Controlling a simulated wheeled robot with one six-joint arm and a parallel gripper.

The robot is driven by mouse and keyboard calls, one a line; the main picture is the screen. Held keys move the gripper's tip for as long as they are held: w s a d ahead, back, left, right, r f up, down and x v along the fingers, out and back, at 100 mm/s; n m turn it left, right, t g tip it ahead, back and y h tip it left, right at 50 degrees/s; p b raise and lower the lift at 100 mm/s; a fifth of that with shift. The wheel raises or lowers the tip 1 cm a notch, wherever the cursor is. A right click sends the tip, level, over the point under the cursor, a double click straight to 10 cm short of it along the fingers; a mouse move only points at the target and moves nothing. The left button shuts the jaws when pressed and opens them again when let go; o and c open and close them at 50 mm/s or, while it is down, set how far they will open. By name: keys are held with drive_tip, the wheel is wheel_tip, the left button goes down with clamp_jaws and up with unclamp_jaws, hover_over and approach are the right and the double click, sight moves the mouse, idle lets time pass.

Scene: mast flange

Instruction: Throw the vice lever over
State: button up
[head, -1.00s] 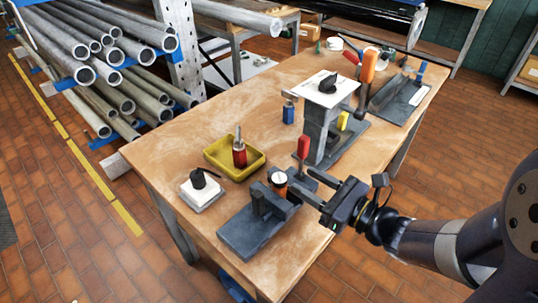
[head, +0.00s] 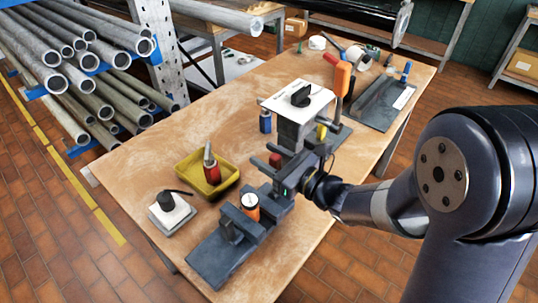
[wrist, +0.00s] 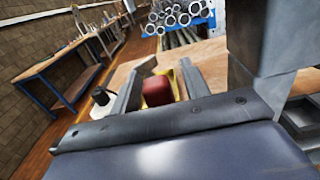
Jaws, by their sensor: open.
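The dark grey vice (head: 215,262) stands at the near end of the wooden table. A round dial with an orange body (head: 250,207) sits between its jaws. The lever's red grip (head: 275,159) is at the vice's far end; the lever's lower part is hidden behind my gripper. My gripper (head: 267,156) is open, with its fingers pointing left across the table and the red grip between them. In the wrist view the red grip (wrist: 157,91) lies between the two fingers, with a gap to the right finger; contact with the left is unclear.
A grey post with a white top plate (head: 285,101) stands just beyond my gripper. A yellow tray (head: 190,188) with a red bottle and a white block (head: 178,220) with a black knob are to the left. A pipe rack (head: 147,70) stands behind.

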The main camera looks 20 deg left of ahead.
drive_tip(key=shift+c, duration=0.5)
clamp_jaws()
